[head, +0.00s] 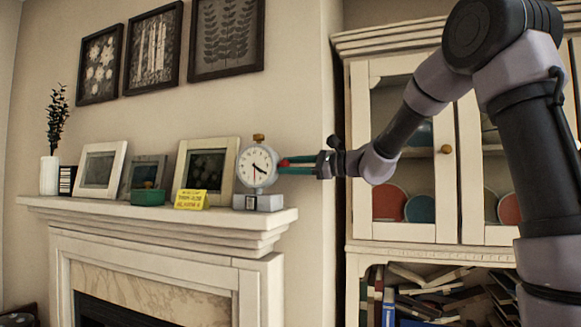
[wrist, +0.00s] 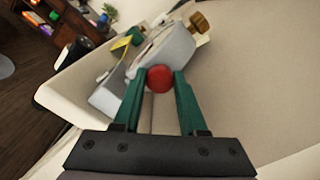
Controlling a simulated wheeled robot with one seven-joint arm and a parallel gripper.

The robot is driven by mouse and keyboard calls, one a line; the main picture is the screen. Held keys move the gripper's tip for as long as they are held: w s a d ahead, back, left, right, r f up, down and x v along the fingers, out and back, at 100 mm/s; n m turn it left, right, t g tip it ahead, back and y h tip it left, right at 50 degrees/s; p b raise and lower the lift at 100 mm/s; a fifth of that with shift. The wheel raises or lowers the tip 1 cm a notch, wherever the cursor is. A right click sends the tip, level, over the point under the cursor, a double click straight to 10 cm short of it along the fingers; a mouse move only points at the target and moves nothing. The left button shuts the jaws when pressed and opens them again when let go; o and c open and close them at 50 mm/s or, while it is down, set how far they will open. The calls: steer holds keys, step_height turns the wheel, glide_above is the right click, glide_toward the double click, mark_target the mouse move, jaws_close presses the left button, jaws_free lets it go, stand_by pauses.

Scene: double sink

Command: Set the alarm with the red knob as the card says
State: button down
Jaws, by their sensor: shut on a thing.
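The alarm clock (head: 257,167) stands upright on a grey base at the right end of the mantel shelf. Its white dial has dark hands and a thin red hand pointing down; a brass knob tops it. The red knob (wrist: 159,78) is on the clock's right side, between the green fingers of my gripper (wrist: 160,85). My gripper (head: 284,166) reaches in from the right and is shut on the red knob. The yellow card (head: 190,199) stands left of the clock; its writing is too small to read. In the wrist view the dial is hidden.
A white cabinet (head: 455,190) with plates and books is at the right, behind my arm. The shelf front is clear.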

steer(key=shift+c, duration=2.3)
jaws_free()
steer(key=shift+d, duration=0.1)
steer(key=v, duration=1)
steer(key=shift+d, duration=0.3)
steer(key=shift+s, duration=0.15)
steer(key=shift+s, duration=0.1)
